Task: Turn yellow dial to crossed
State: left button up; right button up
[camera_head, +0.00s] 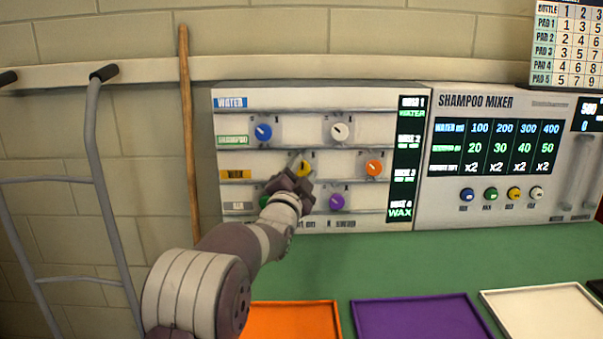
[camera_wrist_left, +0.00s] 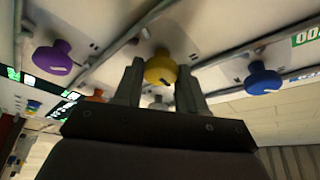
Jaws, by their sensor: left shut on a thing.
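The yellow dial (camera_head: 304,168) sits in the middle row of the white panel (camera_head: 320,222), left of the orange dial. My left gripper (camera_head: 293,180) reaches it from the lower left and covers part of it. In the left wrist view the yellow dial (camera_wrist_left: 160,70) stands between the two fingers of my left gripper (camera_wrist_left: 160,88), which is shut on it. The dial's pointer and the small marks around it are too small or hidden to read. My right gripper is not in view.
Close by are blue (camera_head: 263,132), white (camera_head: 340,131), orange (camera_head: 374,168) and purple (camera_head: 337,202) dials, and a green dial (camera_head: 264,201) partly behind my gripper. The shampoo mixer (camera_head: 423,203) stands to the right. Orange (camera_head: 335,318), purple (camera_head: 420,299) and cream (camera_head: 540,290) trays lie in front on the green surface.

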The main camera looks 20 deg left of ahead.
pick_arm(q)
jog(key=m+g+h, duration=0.1)
jog(key=m, duration=0.3)
jog(key=shift+m+g+h+p, duration=0.4)
jog(key=shift+m+g, duration=0.4)
jog(key=shift+m, duration=1.2)
jog(key=o, duration=1)
jog(key=shift+s, duration=0.1)
